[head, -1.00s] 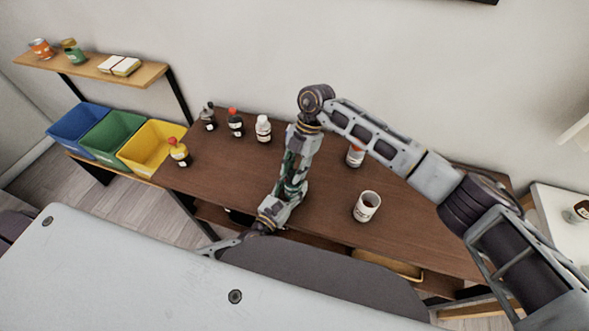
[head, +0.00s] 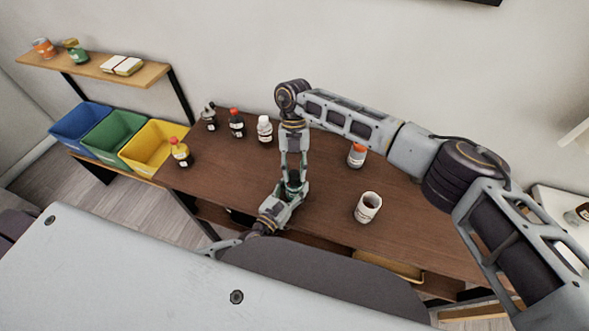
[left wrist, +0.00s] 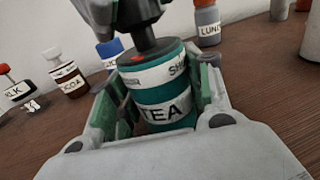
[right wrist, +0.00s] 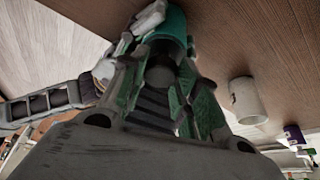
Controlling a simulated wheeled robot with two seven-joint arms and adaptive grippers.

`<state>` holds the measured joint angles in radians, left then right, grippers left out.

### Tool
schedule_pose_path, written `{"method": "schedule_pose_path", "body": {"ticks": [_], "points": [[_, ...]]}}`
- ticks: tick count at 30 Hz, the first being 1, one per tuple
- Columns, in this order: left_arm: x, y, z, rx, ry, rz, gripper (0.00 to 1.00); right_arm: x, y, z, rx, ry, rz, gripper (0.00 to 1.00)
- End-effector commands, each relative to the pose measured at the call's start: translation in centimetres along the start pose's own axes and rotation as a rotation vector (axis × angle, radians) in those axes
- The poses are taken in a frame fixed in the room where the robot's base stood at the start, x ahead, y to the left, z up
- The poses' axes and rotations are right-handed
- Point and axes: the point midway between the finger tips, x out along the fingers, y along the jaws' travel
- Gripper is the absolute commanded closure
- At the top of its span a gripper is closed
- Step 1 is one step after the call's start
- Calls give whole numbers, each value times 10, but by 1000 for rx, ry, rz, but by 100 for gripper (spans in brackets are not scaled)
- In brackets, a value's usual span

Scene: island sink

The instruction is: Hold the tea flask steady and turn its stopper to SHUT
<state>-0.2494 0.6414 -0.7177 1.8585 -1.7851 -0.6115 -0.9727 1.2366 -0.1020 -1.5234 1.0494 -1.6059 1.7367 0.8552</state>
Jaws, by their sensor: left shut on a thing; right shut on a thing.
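The tea flask (left wrist: 163,88) is a green cylinder with a white TEA label, upright on the brown table between the fingers of my left gripper (head: 291,192). In the left wrist view its dark stopper (left wrist: 152,48) is on top, with a red mark beside it and a white band whose lettering starts "SH". My right gripper (head: 293,172) comes down from above and is shut on the stopper. The right wrist view shows the flask's green body (right wrist: 172,24) beyond the fingers. Which word the stopper points at is not clear.
The yellow bin (head: 150,145) is beyond the table's left end.

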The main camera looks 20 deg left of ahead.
Motion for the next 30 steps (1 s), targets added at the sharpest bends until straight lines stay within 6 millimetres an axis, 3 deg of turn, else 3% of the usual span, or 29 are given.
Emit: {"method": "schedule_pose_path", "body": {"ticks": [19,20,24,30], "points": [[0,0,0,0,0,-1,77,0,0,0,-56,0,-24,93],[0,0,0,0,0,-1,77,0,0,0,-56,0,-24,65],[0,0,0,0,0,0,77,0,0,0,-55,0,-23,47],[0,0,0,0,0,0,77,0,0,0,-55,0,-23,47]]}}
